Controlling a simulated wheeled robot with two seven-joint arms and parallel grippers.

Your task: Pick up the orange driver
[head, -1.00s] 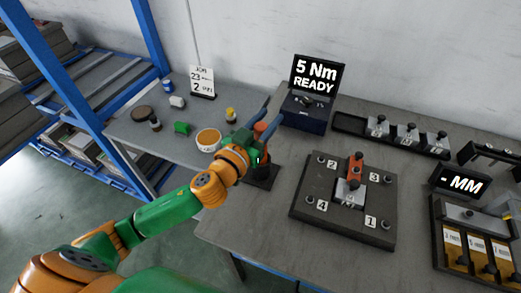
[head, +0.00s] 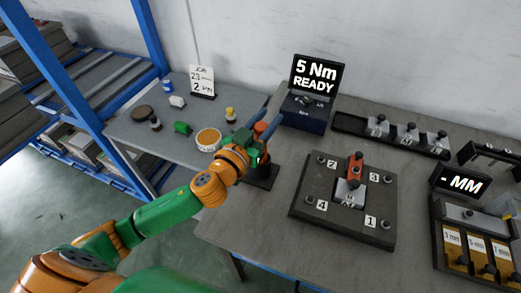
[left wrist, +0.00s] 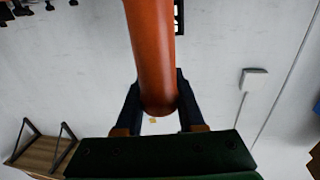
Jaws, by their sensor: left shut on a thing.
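The orange driver (head: 261,128) stands upright at its dark holder (head: 262,178) on the near left part of the grey bench. In the left wrist view the driver (left wrist: 152,50) is a smooth orange cylinder running up between the two dark fingers. My left gripper (head: 258,138) is shut on it, one finger on each side. The driver's lower end is hidden behind the gripper and arm in the head view, so I cannot tell whether it still touches the holder. My right gripper is not in view.
A dark fixture plate (head: 343,228) with numbered corners and an orange clamp lies to the right. A "5 Nm READY" display (head: 316,73) stands behind. A side table at left holds a round orange-topped tub (head: 208,139) and small parts. Bare bench lies in front of the holder.

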